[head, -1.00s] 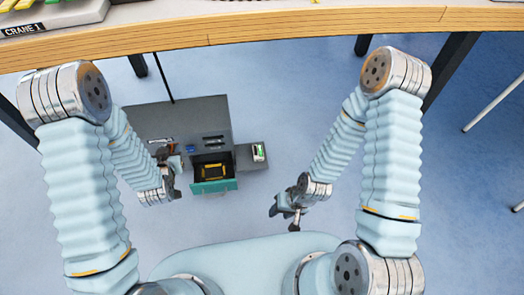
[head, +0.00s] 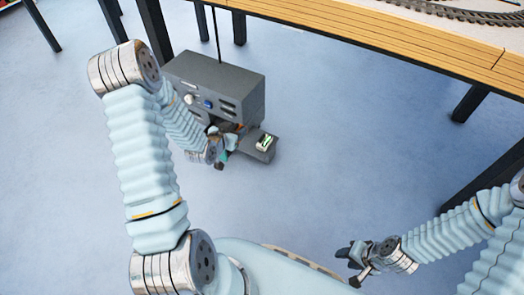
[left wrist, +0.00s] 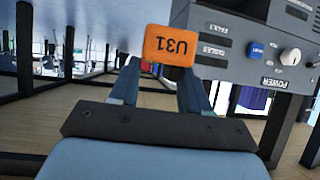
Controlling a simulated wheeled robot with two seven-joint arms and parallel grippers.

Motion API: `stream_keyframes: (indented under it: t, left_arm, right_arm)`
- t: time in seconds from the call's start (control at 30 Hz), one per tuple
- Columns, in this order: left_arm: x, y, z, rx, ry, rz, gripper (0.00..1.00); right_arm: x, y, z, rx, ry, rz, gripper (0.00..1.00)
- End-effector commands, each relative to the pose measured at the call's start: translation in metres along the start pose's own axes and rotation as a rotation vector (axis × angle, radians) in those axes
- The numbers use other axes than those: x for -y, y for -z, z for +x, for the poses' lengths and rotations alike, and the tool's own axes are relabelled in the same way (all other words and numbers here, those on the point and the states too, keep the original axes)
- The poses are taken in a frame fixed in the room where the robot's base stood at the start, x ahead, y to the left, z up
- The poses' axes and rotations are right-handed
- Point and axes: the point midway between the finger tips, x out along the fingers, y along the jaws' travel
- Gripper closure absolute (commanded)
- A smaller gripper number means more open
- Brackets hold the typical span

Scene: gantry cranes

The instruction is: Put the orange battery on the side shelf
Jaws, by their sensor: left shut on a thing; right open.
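In the head view my left gripper (head: 223,152) is by the cabinet's front, just left of the side shelf (head: 261,155); the battery is mostly hidden there. The side shelf is a small grey ledge on the cabinet's right, and a green-and-white item (head: 265,142) lies on it. My right gripper (head: 353,262) is open and empty over the floor, at the lower right.
The grey cabinet (head: 225,82) has a blue button (left wrist: 256,50) and a white knob (left wrist: 290,57) on its front. My left arm hides its lower front. A wooden table (head: 400,38) stands at the back right. Open floor lies right of the shelf.

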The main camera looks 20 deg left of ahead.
Motion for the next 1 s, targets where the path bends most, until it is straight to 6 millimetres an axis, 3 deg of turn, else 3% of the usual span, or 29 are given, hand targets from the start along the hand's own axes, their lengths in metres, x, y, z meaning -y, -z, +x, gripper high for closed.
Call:
stream_keyframes:
  t: [0.03,0.1,0.2,0.3,0.47,0.7,0.83,1.0]
  left_arm:
    - [0.026,-0.014,0.001,-0.002,0.015,-0.003,1.0]
    - [0.049,-0.021,-0.003,-0.001,0.014,-0.003,1.0]
    - [0.073,-0.029,-0.009,0.0,0.014,-0.002,1.0]
    - [0.085,-0.032,-0.011,0.0,0.011,-0.003,1.0]
    - [0.074,-0.033,0.011,0.0,0.003,-0.003,1.0]
    - [0.036,-0.032,0.075,0.0,0.003,-0.003,1.0]
    - [0.025,-0.048,0.103,0.002,0.006,-0.006,1.0]
    - [0.017,-0.056,0.122,0.001,0.008,-0.005,1.0]
  right_arm:
    - [-0.005,0.0,0.014,0.0,0.0,0.0,0.57]
    - [-0.008,0.0,0.02,0.0,0.0,0.001,0.57]
    - [-0.01,0.0,0.026,0.001,0.0,0.002,0.57]
    - [-0.012,0.001,0.028,0.001,0.0,0.002,0.57]
    - [-0.014,0.001,0.033,-0.001,0.0,0.003,0.57]
    - [-0.018,0.001,0.043,-0.004,-0.001,0.004,0.57]
    - [-0.02,0.002,0.05,-0.006,-0.001,0.005,0.57]
    - [-0.021,0.002,0.053,-0.007,-0.001,0.005,0.57]
